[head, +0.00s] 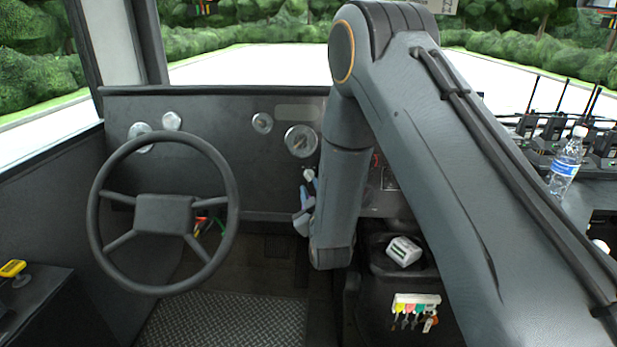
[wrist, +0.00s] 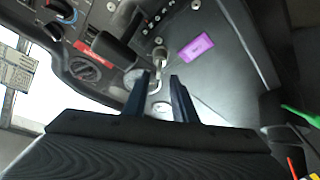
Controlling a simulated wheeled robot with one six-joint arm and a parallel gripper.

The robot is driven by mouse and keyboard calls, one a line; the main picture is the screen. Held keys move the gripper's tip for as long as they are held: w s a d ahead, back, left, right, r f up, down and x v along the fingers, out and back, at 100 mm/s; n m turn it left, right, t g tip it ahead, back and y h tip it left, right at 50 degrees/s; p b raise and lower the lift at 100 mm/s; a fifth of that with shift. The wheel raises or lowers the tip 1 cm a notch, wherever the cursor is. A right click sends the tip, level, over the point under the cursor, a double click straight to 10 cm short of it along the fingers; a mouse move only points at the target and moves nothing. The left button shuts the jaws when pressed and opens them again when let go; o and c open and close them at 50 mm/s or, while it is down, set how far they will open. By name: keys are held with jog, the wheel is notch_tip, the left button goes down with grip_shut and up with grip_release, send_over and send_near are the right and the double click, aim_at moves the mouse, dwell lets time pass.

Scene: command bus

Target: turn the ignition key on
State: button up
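The ignition key area shows in the wrist view on the grey dash panel, where a small silver key-like piece (wrist: 159,52) sits in the panel beside a purple tag (wrist: 197,47). A thin metal part (wrist: 155,86) runs down from it toward the gap between my fingertips. My gripper (wrist: 166,82) is open, with its two dark blue fingers apart on either side of that gap. I cannot tell whether they touch anything. In the head view my gripper (head: 305,197) is low on the dash, right of the steering wheel (head: 164,214), partly hidden by my arm.
In the head view, a bottle (head: 565,164) and several radios stand at the right. A rack of coloured key tags (head: 416,302) hangs below a white box (head: 403,251).

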aim_at(307, 175)
jog(key=x, duration=0.7)
jog(key=shift+w+d, duration=0.15)
jog(key=shift+w, duration=0.1)
grip_shut()
